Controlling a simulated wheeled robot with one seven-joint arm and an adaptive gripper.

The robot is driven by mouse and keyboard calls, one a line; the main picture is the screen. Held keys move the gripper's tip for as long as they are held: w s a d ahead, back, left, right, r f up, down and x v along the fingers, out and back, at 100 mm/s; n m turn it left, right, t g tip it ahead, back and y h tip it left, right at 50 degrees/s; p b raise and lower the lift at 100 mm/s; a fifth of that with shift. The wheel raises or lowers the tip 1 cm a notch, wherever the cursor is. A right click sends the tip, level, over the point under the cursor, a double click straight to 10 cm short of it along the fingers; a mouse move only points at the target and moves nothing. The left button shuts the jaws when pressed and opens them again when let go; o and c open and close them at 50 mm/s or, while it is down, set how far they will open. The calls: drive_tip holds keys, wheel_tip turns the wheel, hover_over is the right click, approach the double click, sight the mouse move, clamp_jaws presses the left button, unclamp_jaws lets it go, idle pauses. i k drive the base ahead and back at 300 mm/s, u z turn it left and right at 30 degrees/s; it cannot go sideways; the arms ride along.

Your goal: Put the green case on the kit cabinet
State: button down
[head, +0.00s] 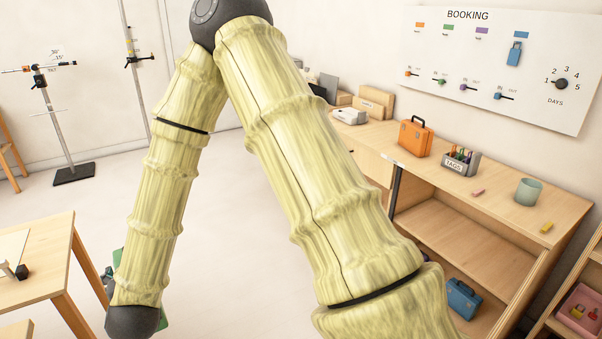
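A green thing, likely the green case (164,318), shows only as slivers on both sides of my forearm at the lower left. Most of it is hidden, and I cannot tell whether it is held. My gripper is not clearly visible; the arm's lower end covers that area. A wooden cabinet (488,207), likely the kit cabinet, stands at the right with an open shelf front. An orange case (415,137) stands upright on its top. A blue case (462,299) sits inside, low down.
On the cabinet top are a tags holder (460,163), a green cup (528,191) and small tags. A booking board (500,65) hangs behind. A wooden table (40,262) is at the left. A pink bin (580,312) is at the lower right. Open floor lies between.

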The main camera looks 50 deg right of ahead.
sight(468, 250)
drive_tip(key=z, duration=0.95)
drive_tip(key=i, duration=4.15)
drive_tip(key=z, duration=3.35)
drive_tip(key=i, duration=0.5)
drive_tip(key=z, duration=0.05)
